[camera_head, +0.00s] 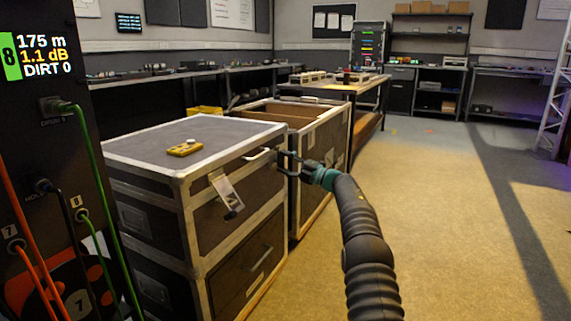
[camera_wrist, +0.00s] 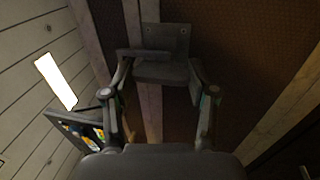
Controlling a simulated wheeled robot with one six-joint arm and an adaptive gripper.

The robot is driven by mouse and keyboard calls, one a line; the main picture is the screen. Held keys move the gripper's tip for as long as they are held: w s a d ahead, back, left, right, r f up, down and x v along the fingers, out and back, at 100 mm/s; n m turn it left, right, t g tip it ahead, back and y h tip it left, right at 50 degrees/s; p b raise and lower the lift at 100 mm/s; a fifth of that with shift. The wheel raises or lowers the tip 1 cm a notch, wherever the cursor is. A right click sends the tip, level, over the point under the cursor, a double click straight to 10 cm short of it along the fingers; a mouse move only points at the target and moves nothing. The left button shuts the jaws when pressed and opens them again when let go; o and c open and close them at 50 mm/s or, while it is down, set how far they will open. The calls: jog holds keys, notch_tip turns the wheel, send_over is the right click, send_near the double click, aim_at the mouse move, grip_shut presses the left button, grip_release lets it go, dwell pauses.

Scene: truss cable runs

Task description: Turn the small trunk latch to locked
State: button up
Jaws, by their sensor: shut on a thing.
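The grey trunk (camera_head: 180,142) with pale metal edging stands closed at the left in the head view. A pale handle-like bar (camera_head: 258,155) shows near the top right of its front. My gripper (camera_head: 281,157) is at that upper right front corner, reaching in from the right. In the wrist view, the fingers of my gripper (camera_wrist: 160,92) stand either side of a dark grey plate-like part (camera_wrist: 165,72), which I take to be the latch, and are shut on it. How far the latch is turned cannot be told.
A white tag (camera_head: 227,190) hangs on the trunk's front, and a yellow device (camera_head: 185,148) lies on its lid. An open case (camera_head: 322,140) stands close behind. A dark rack panel with cables (camera_head: 50,180) is at the left. The floor (camera_head: 440,220) at right is clear.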

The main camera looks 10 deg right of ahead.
jog(key=o, duration=1.2)
jog(key=shift+c, duration=0.2)
jog(key=v, duration=1.2)
